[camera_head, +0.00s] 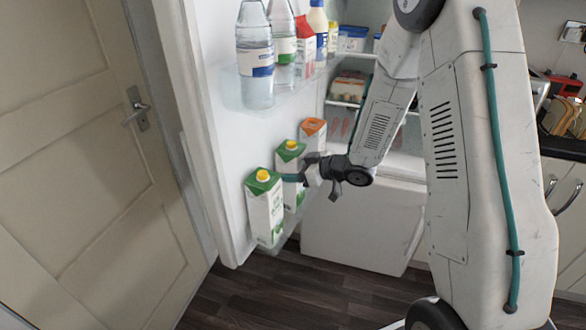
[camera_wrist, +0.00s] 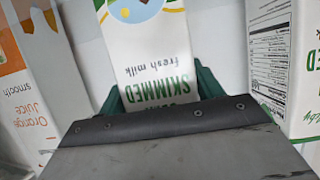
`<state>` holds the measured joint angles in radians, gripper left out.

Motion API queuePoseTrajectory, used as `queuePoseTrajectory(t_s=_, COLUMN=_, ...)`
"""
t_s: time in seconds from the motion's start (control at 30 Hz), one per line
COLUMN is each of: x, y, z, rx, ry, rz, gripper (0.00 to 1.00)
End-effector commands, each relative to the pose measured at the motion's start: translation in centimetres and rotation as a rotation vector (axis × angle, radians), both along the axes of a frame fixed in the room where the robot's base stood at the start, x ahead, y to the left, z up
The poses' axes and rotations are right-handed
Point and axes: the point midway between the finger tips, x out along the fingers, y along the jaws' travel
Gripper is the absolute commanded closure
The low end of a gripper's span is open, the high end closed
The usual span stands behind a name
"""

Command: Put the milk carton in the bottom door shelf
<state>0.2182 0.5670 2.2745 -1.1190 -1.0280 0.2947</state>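The milk carton (camera_head: 291,160), white with a green top and yellow cap, stands about upright at the bottom door shelf (camera_head: 282,238), between two other cartons. It also shows in the wrist view (camera_wrist: 152,62), with "skimmed fresh milk" lettering upside down. My gripper (camera_head: 303,178) reaches it from the right. In the wrist view, the green fingers of my gripper (camera_wrist: 158,92) lie close against both sides of the carton, with no clear gap. The carton's base is partly hidden, so I cannot tell whether it rests on the shelf floor.
A similar green-topped carton (camera_head: 265,208) stands nearer on the shelf, and an orange juice carton (camera_head: 313,130) farther back. The open fridge (camera_head: 360,225) is behind my arm. A closed door (camera_head: 70,150) is at left.

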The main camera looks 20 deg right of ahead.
Motion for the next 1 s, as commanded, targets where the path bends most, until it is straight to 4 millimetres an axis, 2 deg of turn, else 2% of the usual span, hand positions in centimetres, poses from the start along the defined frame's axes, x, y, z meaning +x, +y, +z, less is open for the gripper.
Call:
queuePoseTrajectory(t_s=0.03, x=0.0, y=0.0, z=0.0, rx=0.0, ry=0.0, rz=0.0, gripper=0.2)
queuePoseTrajectory(t_s=0.07, x=0.0, y=0.0, z=0.0, rx=0.0, ry=0.0, rz=0.0, gripper=0.15)
queuePoseTrajectory(t_s=0.47, x=-0.4, y=-0.4, z=0.6, rx=-0.001, ry=-0.001, rz=-0.001, gripper=0.15)
queuePoseTrajectory(t_s=0.8, x=-4.9, y=-4.9, z=3.3, rx=-0.002, ry=-0.002, rz=-0.005, gripper=0.15)
queuePoseTrajectory(t_s=1.0, x=-7.1, y=-7.0, z=4.5, rx=-0.001, ry=-0.001, rz=-0.002, gripper=0.15)
